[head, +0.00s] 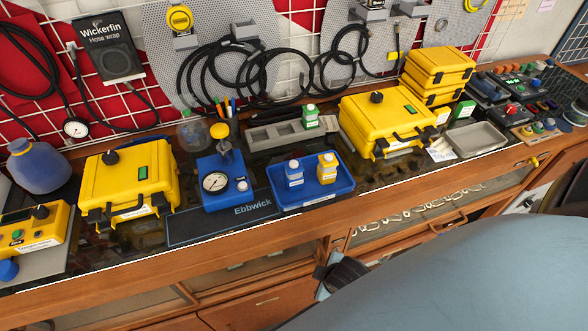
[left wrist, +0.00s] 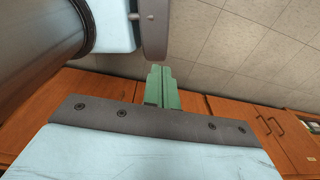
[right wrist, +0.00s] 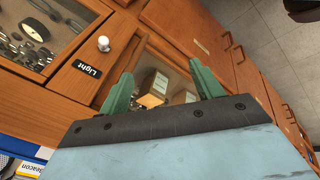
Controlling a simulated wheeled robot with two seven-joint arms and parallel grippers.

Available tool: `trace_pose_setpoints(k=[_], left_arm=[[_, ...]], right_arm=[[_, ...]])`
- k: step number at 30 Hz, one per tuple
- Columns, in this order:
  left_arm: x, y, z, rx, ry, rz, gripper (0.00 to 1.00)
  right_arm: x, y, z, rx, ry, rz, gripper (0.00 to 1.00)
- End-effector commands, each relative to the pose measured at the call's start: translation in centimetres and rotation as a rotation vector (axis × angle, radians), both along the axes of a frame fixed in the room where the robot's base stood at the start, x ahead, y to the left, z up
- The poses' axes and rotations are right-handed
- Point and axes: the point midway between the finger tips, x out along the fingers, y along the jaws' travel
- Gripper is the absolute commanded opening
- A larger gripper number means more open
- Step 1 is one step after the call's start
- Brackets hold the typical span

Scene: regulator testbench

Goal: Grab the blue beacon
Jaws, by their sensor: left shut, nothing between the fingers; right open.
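I cannot single out the blue beacon for certain. A white label (right wrist: 27,168) reading "Beacon" is cut off at the lower left of the right wrist view, beside a blue surface. In the head view, small blue-topped pieces (head: 538,128) sit at the bench's right end, too small to identify. My right gripper (right wrist: 162,82) is open and empty, with its green fingers apart in front of the wooden bench front. My left gripper (left wrist: 162,86) is shut and empty, with its green fingers together, over floor and cabinet doors. Neither gripper's fingertips show clearly in the head view.
The bench holds yellow cases (head: 130,185), a blue gauge block (head: 222,182), a blue tray (head: 330,190) with two bottles and a grey tray (head: 478,139). A white knob (right wrist: 104,44) and a "Light" label (right wrist: 88,70) are on the bench front.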

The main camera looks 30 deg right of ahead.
Motion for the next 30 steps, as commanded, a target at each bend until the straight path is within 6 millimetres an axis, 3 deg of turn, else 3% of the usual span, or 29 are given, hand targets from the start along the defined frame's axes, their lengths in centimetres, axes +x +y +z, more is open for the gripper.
trace_pose_setpoints(k=[1,6,7,14,21,25,30], left_arm=[[0.8,0.0,0.7,0.0,-0.011,0.0,0.0],[1.9,0.1,2.1,-0.001,-0.032,-0.001,0.0],[1.9,0.1,2.2,0.0,-0.031,-0.001,0.0],[1.3,0.2,2.5,0.001,-0.022,0.0,0.0],[0.8,0.2,3.0,0.002,-0.013,0.0,0.0],[0.8,0.3,3.2,0.002,-0.013,0.0,0.0],[0.8,0.3,3.2,0.002,-0.013,0.001,0.0]], right_arm=[[0.7,-0.1,2.6,-0.018,-0.021,0.025,0.65],[2.7,-1.0,10.5,-0.155,-0.097,0.193,0.65],[3.1,-1.3,11.3,-0.2,-0.109,0.249,0.65],[6.6,-3.0,14.8,-0.602,-0.176,0.714,0.65],[10.5,-3.6,18.8,-1.191,-0.15,1.277,0.65],[11.8,-3.5,20.4,-1.454,-0.095,1.488,0.65],[12.7,-3.1,21.5,-1.639,-0.041,1.622,0.65]])
